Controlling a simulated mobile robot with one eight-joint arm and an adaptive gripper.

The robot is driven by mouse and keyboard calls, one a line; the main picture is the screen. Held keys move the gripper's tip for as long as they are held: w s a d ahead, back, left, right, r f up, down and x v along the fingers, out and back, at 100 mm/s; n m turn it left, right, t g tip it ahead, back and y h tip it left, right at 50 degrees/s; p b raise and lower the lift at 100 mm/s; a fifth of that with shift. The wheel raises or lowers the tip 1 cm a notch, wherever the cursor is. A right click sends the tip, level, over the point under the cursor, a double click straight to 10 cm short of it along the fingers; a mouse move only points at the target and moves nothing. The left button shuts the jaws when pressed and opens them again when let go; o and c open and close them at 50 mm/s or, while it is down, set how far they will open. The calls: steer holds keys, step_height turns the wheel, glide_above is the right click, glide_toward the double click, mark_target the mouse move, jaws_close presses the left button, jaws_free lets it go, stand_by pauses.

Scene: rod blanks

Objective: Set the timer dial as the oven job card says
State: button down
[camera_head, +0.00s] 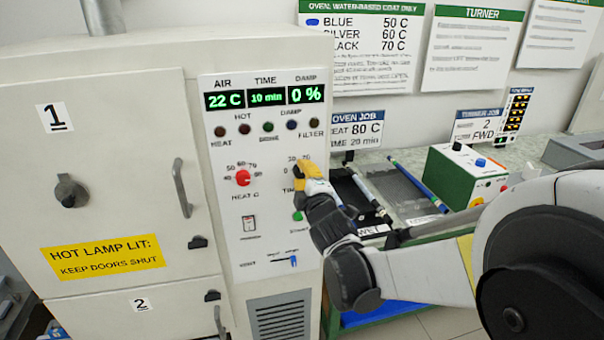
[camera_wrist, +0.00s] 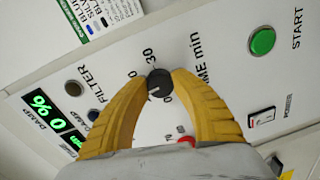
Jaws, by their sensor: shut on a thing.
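The oven job card (camera_head: 357,130) on the wall right of the oven reads heat 80 C and time 20 min. The oven's time display (camera_head: 267,97) reads 10 min. My yellow-fingered gripper (camera_head: 301,172) is at the control panel (camera_head: 222,150), over the timer dial, which it mostly hides in the head view. In the wrist view the dark round timer dial (camera_wrist: 159,81) sits between my two fingertips, which are shut on it from both sides. A pale pointer mark shows on the dial. Part of its printed scale is covered.
The red heat dial (camera_head: 243,178) is left of my gripper. The green start button (camera_wrist: 262,41) and power switch (camera_wrist: 261,117) are also on the panel. The vent slider (camera_head: 293,261) is below.

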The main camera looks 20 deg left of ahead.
steer(key=m, duration=0.6)
steer(key=shift+m, duration=0.3)
stand_by(0.5)
steer(key=c, duration=1)
jaws_free()
steer(key=shift+w+d, duration=0.1)
steer(key=v, duration=1.2)
steer(key=shift+d, duration=0.15)
